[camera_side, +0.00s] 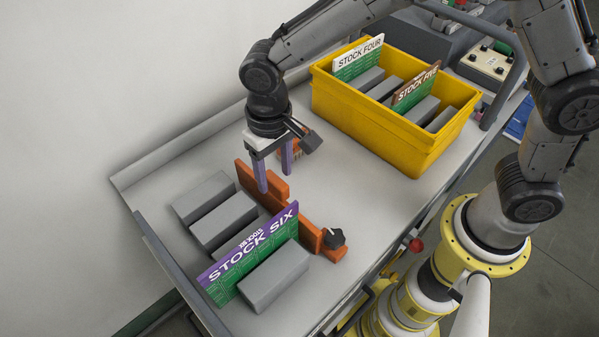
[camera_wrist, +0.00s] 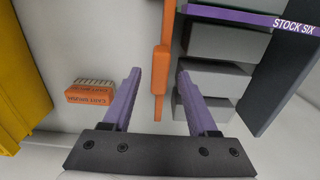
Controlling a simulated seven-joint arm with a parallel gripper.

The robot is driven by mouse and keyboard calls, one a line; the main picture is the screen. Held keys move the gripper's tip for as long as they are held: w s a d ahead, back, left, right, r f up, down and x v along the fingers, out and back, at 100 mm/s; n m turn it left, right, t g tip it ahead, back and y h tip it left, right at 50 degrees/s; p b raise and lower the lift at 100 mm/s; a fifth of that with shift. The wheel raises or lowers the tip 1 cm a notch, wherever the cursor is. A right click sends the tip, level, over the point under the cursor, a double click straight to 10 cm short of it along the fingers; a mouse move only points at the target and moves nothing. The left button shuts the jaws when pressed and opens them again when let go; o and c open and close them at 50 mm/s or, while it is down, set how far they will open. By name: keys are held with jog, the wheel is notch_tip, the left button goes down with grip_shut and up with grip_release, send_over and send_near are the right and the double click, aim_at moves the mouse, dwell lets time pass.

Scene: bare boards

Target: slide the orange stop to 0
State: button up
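The orange stop (camera_side: 310,234) is a long upright orange bar on the grey tray, with a thicker block partway along and a black knob (camera_side: 333,238) at its near end. In the wrist view the orange stop (camera_wrist: 159,72) runs between my fingers, apart from both. My gripper (camera_side: 275,178) has two purple fingers, spread and pointing down over the far part of the stop. In the wrist view my gripper (camera_wrist: 158,74) is open with nothing held. No scale or 0 mark is readable.
Grey blocks (camera_side: 223,219) and the purple-green STOCK SIX card (camera_side: 250,254) stand left of the stop. A yellow bin (camera_side: 391,143) with blocks and cards is at the back right. The tray right of the stop is mostly clear.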

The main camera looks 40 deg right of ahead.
jog(key=shift+r, duration=3)
notch_tip(320, 180, up, 14)
jog(key=d+r+m+t, duration=0.1)
jog(key=d+r, duration=0.4)
jog(key=d, duration=0.1)
jog(key=s+d+r+m+t, duration=0.1)
jog(key=s+d+m+t, duration=0.1)
jog(key=s+d, duration=0.65)
jog(key=s+d+f+n+t, duration=0.2)
jog(key=s+d+f+n, duration=0.1)
jog(key=s+d+f, duration=0.5)
notch_tip(320, 180, down, 3)
jog(key=shift+s+d+f+t, duration=0.2)
jog(key=shift+s+d+t, duration=0.1)
jog(key=shift+s, duration=0.5)
